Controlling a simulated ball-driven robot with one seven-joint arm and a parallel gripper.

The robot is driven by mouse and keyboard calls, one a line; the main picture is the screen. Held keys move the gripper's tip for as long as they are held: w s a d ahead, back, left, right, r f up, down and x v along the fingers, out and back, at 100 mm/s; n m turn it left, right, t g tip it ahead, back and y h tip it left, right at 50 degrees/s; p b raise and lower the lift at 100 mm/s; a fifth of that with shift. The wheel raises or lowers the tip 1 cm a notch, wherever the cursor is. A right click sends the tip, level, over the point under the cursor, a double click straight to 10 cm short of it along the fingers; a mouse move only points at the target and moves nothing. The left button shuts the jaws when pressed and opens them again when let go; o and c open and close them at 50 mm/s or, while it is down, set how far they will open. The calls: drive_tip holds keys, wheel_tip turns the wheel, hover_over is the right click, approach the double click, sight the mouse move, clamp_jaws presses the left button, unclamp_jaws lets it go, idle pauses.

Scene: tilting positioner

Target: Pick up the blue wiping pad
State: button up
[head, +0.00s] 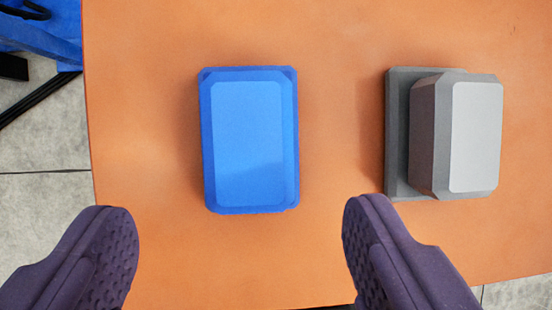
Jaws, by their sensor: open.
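The blue wiping pad (248,140) is a rectangular block with bevelled edges. It lies on the orange tabletop (335,120), left of the middle of the view, with its long side running up and down the picture. My gripper (240,235) is open, with one dark purple finger at the lower left and one at the lower right. The fingers are wider apart than the pad and sit lower in the picture than it. They do not touch it, and nothing is between them.
A grey block (470,135) on a darker grey base (396,130) stands on the table right of the pad, with bare table between. The table's left edge is in view. Beyond it are a pale tiled floor (45,215) and a blue object (45,35) with black parts.

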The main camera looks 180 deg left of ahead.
sight(247, 147)
drive_tip(key=shift+s+b+x, duration=0.1)
drive_tip(key=shift+b+x, duration=0.35)
drive_tip(key=shift+x, duration=0.15)
drive_tip(key=shift+s+b+x, duration=0.15)
drive_tip(key=shift+b+x, duration=0.25)
drive_tip(key=shift+x, duration=0.25)
drive_tip(key=b+x, duration=0.2)
drive_tip(key=x, duration=0.1)
drive_tip(key=w+b+x, duration=0.1)
drive_tip(key=b+x, duration=0.1)
drive_tip(key=shift+d+r, duration=0.1)
drive_tip(key=shift+d, duration=0.3)
drive_tip(key=shift+r, duration=0.2)
